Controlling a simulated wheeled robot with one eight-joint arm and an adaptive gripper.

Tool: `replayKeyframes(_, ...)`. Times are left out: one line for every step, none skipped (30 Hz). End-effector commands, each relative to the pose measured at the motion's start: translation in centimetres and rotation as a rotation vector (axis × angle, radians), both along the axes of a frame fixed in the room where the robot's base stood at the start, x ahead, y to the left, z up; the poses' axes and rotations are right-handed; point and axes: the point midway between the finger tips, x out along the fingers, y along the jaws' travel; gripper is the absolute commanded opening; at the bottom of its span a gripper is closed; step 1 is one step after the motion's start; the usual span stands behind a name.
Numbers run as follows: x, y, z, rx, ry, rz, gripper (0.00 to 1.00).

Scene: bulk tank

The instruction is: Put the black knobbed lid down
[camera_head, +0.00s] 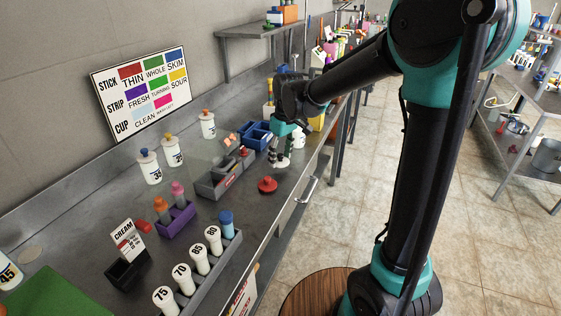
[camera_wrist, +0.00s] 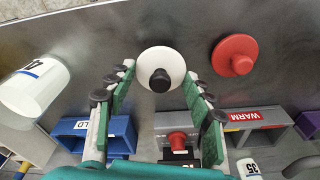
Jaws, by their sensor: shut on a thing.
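The black knobbed lid, a white disc with a black knob (camera_wrist: 160,80), sits between my fingertips in the wrist view. My gripper (camera_wrist: 159,78) is shut on it, with a green-padded finger on each side. In the head view my gripper (camera_head: 281,152) is low over the right part of the steel bench, and the white lid (camera_head: 282,163) shows at its fingertips. I cannot tell whether the lid touches the bench top.
A red knobbed lid (camera_head: 267,185) lies close by on the bench; it also shows in the wrist view (camera_wrist: 235,55). A blue bin (camera_head: 257,136) and grey trays (camera_head: 213,188) stand near my gripper. A white jar (camera_wrist: 36,90) is at left in the wrist view.

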Motion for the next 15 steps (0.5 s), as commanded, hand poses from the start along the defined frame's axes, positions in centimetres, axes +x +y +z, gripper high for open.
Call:
replayKeyframes(0.1, 0.0, -0.8, 0.0, 0.0, 0.0, 0.32)
replayKeyframes(0.1, 0.0, -1.2, 0.0, 0.0, 0.0, 0.32)
replayKeyframes(0.1, 0.0, -1.6, 0.0, 0.0, 0.0, 0.32)
replayKeyframes(0.0, 0.0, -1.9, 0.0, 0.0, 0.0, 0.32)
replayKeyframes(0.0, 0.0, -2.1, 0.0, 0.0, 0.0, 0.32)
replayKeyframes(0.0, 0.0, -2.2, 0.0, 0.0, 0.0, 0.32)
replayKeyframes(0.0, 0.0, -2.3, 0.0, 0.0, 0.0, 0.32)
replayKeyframes(0.0, 0.0, -2.3, 0.0, 0.0, 0.0, 0.32)
replayKeyframes(0.0, 0.0, -2.3, 0.0, 0.0, 0.0, 0.32)
replayKeyframes(0.0, 0.0, -2.3, 0.0, 0.0, 0.0, 0.32)
replayKeyframes(0.0, 0.0, -2.3, 0.0, 0.0, 0.0, 0.32)
replayKeyframes(0.0, 0.0, -2.3, 0.0, 0.0, 0.0, 0.32)
replayKeyframes(0.0, 0.0, -2.3, 0.0, 0.0, 0.0, 0.32)
replayKeyframes(0.0, 0.0, -2.3, 0.0, 0.0, 0.0, 0.32)
replayKeyframes(0.0, 0.0, -2.4, 0.0, 0.0, 0.0, 0.32)
